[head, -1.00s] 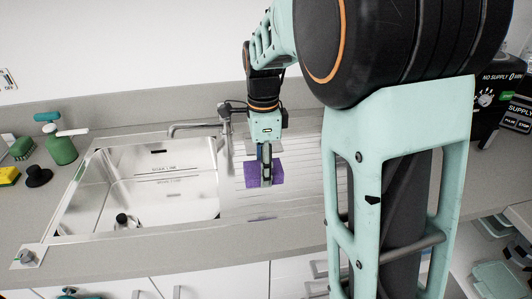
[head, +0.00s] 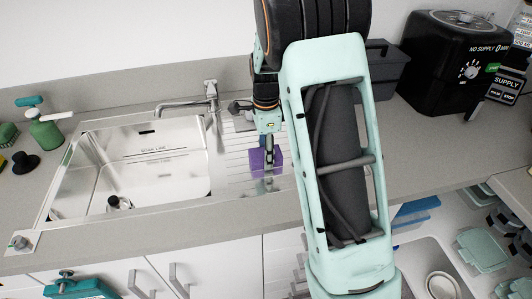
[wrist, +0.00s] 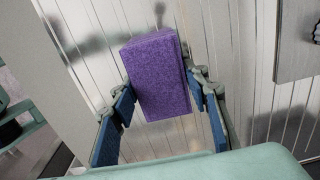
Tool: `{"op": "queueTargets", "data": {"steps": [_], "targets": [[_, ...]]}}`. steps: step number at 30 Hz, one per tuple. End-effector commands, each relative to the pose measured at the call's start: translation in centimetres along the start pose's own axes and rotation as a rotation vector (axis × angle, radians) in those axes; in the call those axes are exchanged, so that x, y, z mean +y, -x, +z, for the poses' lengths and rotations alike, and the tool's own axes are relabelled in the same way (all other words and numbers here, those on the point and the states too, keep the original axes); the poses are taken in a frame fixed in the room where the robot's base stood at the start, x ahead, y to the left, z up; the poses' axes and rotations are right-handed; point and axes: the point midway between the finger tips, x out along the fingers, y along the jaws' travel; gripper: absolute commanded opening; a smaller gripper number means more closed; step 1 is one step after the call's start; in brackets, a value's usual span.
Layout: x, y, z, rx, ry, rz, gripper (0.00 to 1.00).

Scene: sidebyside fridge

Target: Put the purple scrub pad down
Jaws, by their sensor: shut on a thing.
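The purple scrub pad (head: 258,160) is a small block over the ribbed drainboard (head: 238,146), right of the sink basin. My gripper (head: 268,158) points down and is shut on it. In the wrist view the purple scrub pad (wrist: 160,75) sits between the two blue-padded fingers of my gripper (wrist: 160,98), with the drainboard's ribs behind it. I cannot tell whether the pad touches the drainboard. Part of the pad is hidden behind my gripper in the head view.
The steel sink basin (head: 140,160) lies left, with a faucet (head: 190,103) behind it. A green bottle (head: 46,132) and a black knob-like item (head: 24,162) stand at the far left. A black machine (head: 450,65) stands right. An open drawer (head: 470,240) with containers is lower right.

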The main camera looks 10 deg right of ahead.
Motion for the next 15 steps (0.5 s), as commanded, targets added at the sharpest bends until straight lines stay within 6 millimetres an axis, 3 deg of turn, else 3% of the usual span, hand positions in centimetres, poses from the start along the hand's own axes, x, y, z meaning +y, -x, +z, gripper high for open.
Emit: {"op": "queueTargets", "data": {"steps": [5, 6, 11, 15], "targets": [[0.02, -0.06, 0.01, 0.000, 0.000, 0.000, 0.23], [0.02, -0.13, 0.01, 0.000, 0.000, 0.000, 0.44], [0.03, -0.06, 0.01, 0.000, -0.001, 0.000, 0.60], [0.03, -0.05, 0.01, 0.000, -0.001, 0.000, 0.60]]}}
